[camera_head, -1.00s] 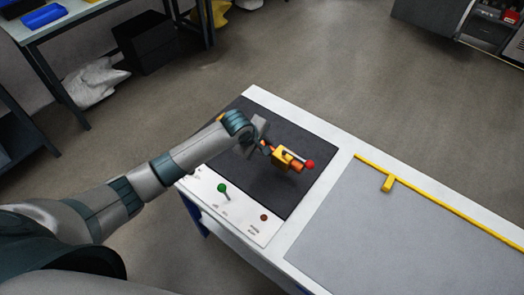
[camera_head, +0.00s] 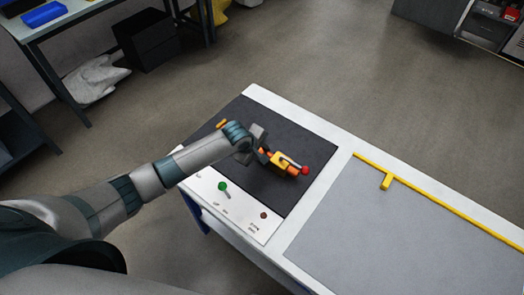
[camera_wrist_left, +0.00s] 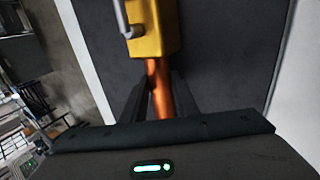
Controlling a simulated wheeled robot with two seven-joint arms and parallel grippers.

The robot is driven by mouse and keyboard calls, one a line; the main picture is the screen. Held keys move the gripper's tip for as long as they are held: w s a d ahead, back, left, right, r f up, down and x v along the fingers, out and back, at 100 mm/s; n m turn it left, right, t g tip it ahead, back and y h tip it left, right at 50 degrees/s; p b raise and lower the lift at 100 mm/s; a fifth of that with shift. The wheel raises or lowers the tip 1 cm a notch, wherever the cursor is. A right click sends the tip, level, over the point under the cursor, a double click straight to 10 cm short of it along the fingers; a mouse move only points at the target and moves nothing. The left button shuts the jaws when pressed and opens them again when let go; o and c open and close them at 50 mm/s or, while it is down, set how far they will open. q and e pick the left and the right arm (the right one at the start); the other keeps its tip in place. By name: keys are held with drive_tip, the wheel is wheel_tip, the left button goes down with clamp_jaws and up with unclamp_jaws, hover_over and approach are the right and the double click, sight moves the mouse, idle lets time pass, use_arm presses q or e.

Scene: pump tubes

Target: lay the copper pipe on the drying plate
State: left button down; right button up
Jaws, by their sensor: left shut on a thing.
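My left gripper (camera_head: 259,150) is shut on the copper pipe (camera_wrist_left: 162,88), which runs between its fingers in the left wrist view. The pipe goes into a yellow block (camera_wrist_left: 152,32) with a grey rod beside it. In the head view the yellow block (camera_head: 280,159) is over the dark mat, with orange pipe showing on both sides and a red knob (camera_head: 305,171) at the far right. I cannot tell whether the block touches the mat. A flat grey plate (camera_head: 400,230) lies to the right; I cannot tell if it is the drying plate. My right gripper is out of view.
The dark mat (camera_head: 285,200) is set in the white table (camera_head: 330,140). A green-knobbed lever (camera_head: 222,186) and a dark red button (camera_head: 263,215) sit on the near white panel. A yellow rail (camera_head: 440,210) with a short stub borders the grey plate, whose visible top is bare.

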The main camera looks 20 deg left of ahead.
use_arm(q)
drive_tip(key=c, duration=1.7)
unclamp_jaws()
drive_tip(key=shift+f, duration=0.1)
drive_tip(key=shift+o, duration=0.2)
drive_tip(key=shift+s+r, duration=0.1)
drive_tip(key=shift+r, duration=0.1)
drive_tip(key=shift+s+r, duration=0.25)
drive_tip(key=shift+r, duration=0.3)
drive_tip(key=b+v, duration=0.1)
drive_tip(key=v, duration=0.9)
drive_tip(key=shift+s+a+r+b, duration=0.15)
drive_tip(key=shift+r+b, duration=0.1)
drive_tip(key=shift+b, duration=0.1)
